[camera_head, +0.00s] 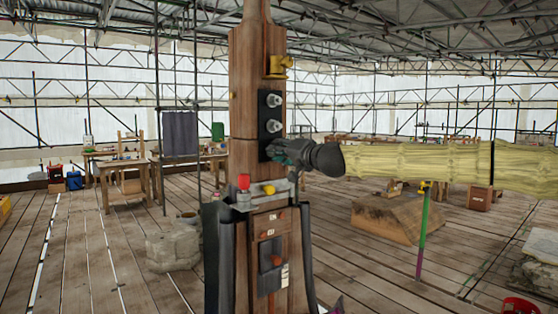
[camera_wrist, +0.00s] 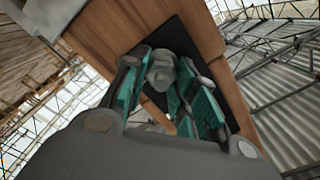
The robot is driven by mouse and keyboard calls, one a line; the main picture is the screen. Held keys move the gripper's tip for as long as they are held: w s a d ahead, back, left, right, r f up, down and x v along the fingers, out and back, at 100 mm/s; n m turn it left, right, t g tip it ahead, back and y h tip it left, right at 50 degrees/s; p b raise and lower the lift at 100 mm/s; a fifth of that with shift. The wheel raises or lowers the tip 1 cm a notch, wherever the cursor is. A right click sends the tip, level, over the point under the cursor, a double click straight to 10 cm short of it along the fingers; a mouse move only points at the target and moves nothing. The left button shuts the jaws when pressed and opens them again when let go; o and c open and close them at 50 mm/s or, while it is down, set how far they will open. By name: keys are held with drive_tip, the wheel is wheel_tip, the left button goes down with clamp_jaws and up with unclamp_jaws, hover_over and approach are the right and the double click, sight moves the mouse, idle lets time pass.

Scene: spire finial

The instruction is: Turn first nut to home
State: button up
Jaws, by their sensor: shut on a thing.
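A wooden post (camera_head: 243,75) stands upright with a black plate (camera_head: 263,115) on its face. Two grey nuts show on the plate, an upper nut (camera_head: 274,100) and a middle nut (camera_head: 273,126). My gripper (camera_head: 278,151) comes from the right at the plate's lower end, below the middle nut, and covers that part. In the wrist view, the teal fingers of my gripper (camera_wrist: 163,88) stand on both sides of a grey nut (camera_wrist: 162,72) in front of the black plate (camera_wrist: 172,36). The fingers are shut on this nut. Its thread and far side are hidden.
A yellow fitting (camera_head: 279,67) sticks out of the post above the plate. Below my gripper, a ledge carries a red part (camera_head: 243,181) and a yellow part (camera_head: 268,190). A wooden block (camera_head: 398,218) lies on the plank floor at the right.

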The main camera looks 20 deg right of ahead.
drive_tip(key=m+b, duration=0.2)
drive_tip(key=m, duration=0.3)
drive_tip(key=m+b, duration=0.3)
drive_tip(key=m, duration=0.3)
drive_tip(key=m+b, duration=0.2)
drive_tip(key=m, duration=0.3)
drive_tip(key=shift+d+f+m, duration=0.1)
drive_tip(key=shift+f+m, duration=0.2)
drive_tip(key=shift+f, duration=0.1)
drive_tip(key=shift+m+b, duration=0.95)
drive_tip(key=shift+m, duration=1.15)
drive_tip(key=o, duration=1)
